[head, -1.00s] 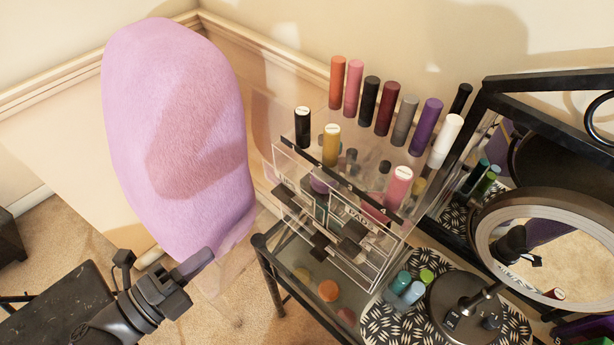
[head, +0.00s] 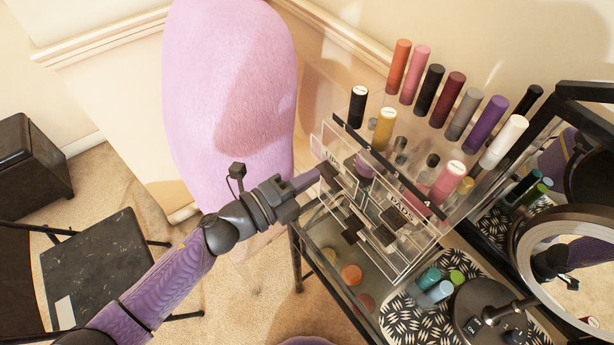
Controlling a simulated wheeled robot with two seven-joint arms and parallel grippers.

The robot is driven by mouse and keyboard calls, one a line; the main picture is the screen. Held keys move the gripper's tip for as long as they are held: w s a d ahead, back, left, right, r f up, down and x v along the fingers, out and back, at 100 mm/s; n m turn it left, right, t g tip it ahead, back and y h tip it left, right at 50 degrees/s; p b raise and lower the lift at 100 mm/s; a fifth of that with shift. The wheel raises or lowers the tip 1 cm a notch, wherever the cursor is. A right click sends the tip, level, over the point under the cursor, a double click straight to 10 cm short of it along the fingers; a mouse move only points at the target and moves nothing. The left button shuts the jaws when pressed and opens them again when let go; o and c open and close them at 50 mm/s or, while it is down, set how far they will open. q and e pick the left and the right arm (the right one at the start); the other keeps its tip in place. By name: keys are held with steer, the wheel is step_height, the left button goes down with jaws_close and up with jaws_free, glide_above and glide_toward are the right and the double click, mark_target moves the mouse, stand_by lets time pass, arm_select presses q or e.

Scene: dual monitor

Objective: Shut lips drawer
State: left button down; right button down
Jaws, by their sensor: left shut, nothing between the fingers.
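A clear acrylic makeup organizer (head: 408,262) stands on the glass vanity table at centre right. Its drawer fronts are clear with black square handles. The lips drawer (head: 334,154), with a partly covered label, is at the upper left of the front, and its black handle (head: 329,178) faces me. How far the drawer stands out is hard to tell. My left gripper (head: 314,181) is shut and empty, its fingertips at the handle's left side; I cannot tell whether they touch. My right gripper is not in view.
Several lipstick tubes (head: 455,92) stand on the organizer's top. A round mirror (head: 520,250) stands at the right, near small bottles (head: 432,288).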

mark_target(322, 170)
arm_select(q)
steer(key=x, duration=0.3)
steer(key=shift+r, duration=0.1)
stand_by(0.3)
